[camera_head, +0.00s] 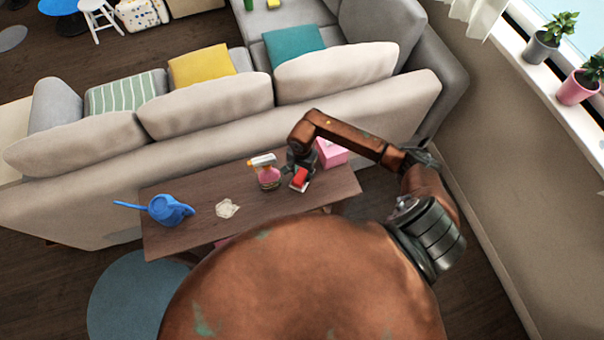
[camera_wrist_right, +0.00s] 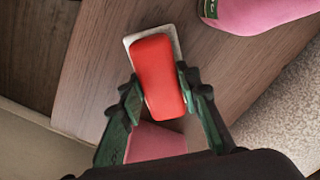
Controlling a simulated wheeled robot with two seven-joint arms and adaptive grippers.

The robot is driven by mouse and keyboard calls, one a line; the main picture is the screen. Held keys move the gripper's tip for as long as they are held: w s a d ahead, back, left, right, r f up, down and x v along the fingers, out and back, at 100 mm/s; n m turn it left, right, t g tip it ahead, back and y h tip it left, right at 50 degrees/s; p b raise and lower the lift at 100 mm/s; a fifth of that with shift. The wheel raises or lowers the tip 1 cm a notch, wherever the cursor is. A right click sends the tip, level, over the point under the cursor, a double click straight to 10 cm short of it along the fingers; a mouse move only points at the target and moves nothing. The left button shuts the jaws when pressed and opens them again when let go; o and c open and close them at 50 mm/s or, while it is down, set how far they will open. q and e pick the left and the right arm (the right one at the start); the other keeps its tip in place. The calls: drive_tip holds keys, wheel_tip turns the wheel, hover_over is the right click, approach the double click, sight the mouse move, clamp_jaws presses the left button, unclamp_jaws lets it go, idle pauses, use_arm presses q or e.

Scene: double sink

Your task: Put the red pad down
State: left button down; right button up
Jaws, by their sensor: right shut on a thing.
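The red pad (camera_head: 300,177) is at the right part of the wooden table, beside the spray bottle. In the right wrist view, the red pad (camera_wrist_right: 157,72) lies between the two green fingers of my right gripper (camera_wrist_right: 160,82), which is shut on it. A pale, flat rectangular piece (camera_wrist_right: 178,42) shows under the pad's edges; I cannot tell whether the pad touches it or whether it rests on the table. In the head view my right gripper (camera_head: 297,170) reaches down over the table, partly hiding the pad. My left gripper is not in view.
A sofa (camera_head: 215,128) stands behind. The table's front right is bare.

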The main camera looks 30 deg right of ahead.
sight(302, 173)
drive_tip(key=shift+f, duration=0.5)
drive_tip(key=shift+f, duration=0.15)
drive_tip(key=o, duration=1)
wheel_tip(302, 173, up, 11)
drive_tip(key=shift+r, duration=0.7)
